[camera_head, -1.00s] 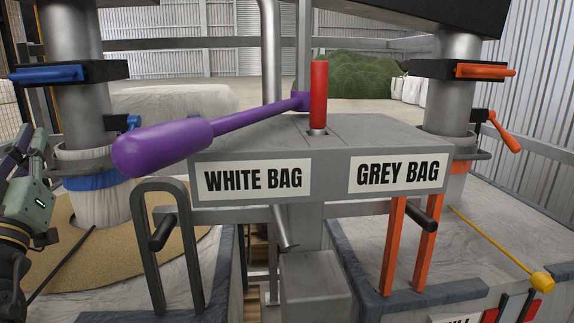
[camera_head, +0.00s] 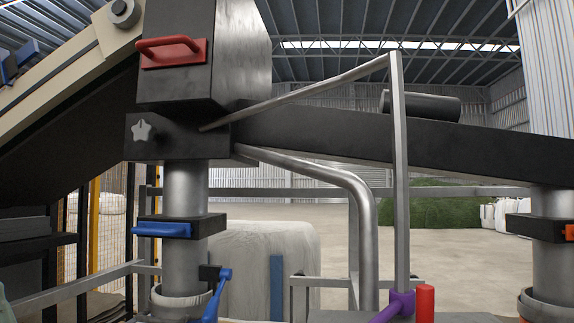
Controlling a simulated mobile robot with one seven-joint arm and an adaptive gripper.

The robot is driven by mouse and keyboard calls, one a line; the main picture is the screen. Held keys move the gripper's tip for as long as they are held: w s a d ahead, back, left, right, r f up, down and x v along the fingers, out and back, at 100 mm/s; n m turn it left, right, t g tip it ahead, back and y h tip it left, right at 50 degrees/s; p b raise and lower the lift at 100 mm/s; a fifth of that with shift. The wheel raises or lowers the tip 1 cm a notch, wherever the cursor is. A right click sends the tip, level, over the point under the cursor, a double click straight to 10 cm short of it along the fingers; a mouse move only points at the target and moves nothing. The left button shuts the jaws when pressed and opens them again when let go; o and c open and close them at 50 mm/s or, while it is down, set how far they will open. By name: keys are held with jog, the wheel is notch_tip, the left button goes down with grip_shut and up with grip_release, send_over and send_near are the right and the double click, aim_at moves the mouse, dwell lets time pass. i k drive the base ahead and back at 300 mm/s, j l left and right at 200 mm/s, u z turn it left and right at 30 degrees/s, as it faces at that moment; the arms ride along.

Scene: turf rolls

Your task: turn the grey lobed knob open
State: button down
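The grey lobed knob (camera_head: 143,131) is a small star-shaped knob on the front face of a black box, in the upper left of the head view. The black box (camera_head: 190,140) sits on top of a grey vertical pipe, under a larger dark housing. The knob stands clear, with nothing in front of it. My gripper is not in view, so its state does not show.
A red handle (camera_head: 170,49) is on the housing above the knob. A blue handle (camera_head: 162,229) and a blue lever (camera_head: 217,292) are on the pipe below. A thin grey bar (camera_head: 300,92) slants from beside the box to an upright post (camera_head: 399,180). A purple joint (camera_head: 402,302) and red cylinder (camera_head: 425,303) stand at the bottom.

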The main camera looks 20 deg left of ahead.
aim_at(144, 132)
jog(key=u, duration=1.35)
